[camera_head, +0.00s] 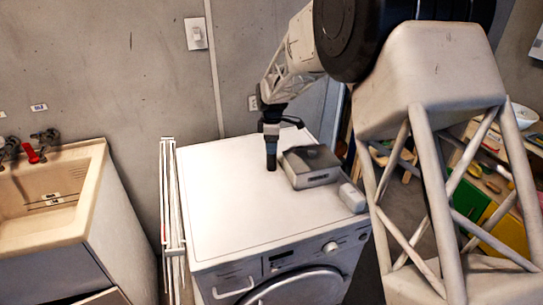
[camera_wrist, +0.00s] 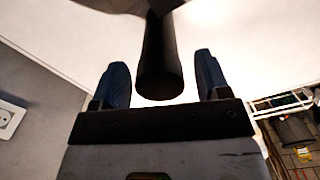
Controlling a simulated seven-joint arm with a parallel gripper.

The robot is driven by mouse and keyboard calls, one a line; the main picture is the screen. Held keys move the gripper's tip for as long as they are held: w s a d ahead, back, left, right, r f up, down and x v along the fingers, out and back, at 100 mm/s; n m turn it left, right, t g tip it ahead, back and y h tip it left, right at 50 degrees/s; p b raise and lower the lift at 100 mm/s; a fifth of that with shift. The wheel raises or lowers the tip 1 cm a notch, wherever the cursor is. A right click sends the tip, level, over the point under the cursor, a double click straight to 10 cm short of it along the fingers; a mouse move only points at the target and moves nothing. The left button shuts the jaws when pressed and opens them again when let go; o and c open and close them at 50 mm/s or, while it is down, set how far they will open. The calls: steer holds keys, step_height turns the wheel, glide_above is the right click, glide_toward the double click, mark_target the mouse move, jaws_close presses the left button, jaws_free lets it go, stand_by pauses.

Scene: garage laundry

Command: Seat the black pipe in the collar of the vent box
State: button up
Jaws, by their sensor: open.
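The black pipe (camera_head: 271,160) appears upright over the white washer top, just left of the grey vent box (camera_head: 308,166). My gripper (camera_head: 271,138) is above the washer at the pipe's upper part. In the wrist view the pipe (camera_wrist: 160,62) lies between the two blue-padded fingers of my open gripper (camera_wrist: 162,78), with a visible gap on each side. The vent box sits flat on the washer. Its collar cannot be made out clearly. A dark shape at the wrist view's top edge meets the pipe; I cannot tell what it is.
The washer top (camera_head: 225,200) is clear to the left and front. A small white block (camera_head: 352,197) lies at its right edge. A folded white rack (camera_head: 172,205) stands against its left side. A sink (camera_head: 50,195) is farther left, and the wall is close behind.

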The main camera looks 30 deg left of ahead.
steer(key=shift+f, duration=0.85)
steer(key=c, duration=1)
steer(key=shift+r, duration=0.15)
steer(key=shift+r, duration=1.55)
steer(key=s+d+r, duration=0.1)
steer(key=s+d, duration=0.8)
steer(key=s, duration=0.3)
steer(key=shift+s+d+r, duration=0.3)
steer(key=shift+s, duration=0.05)
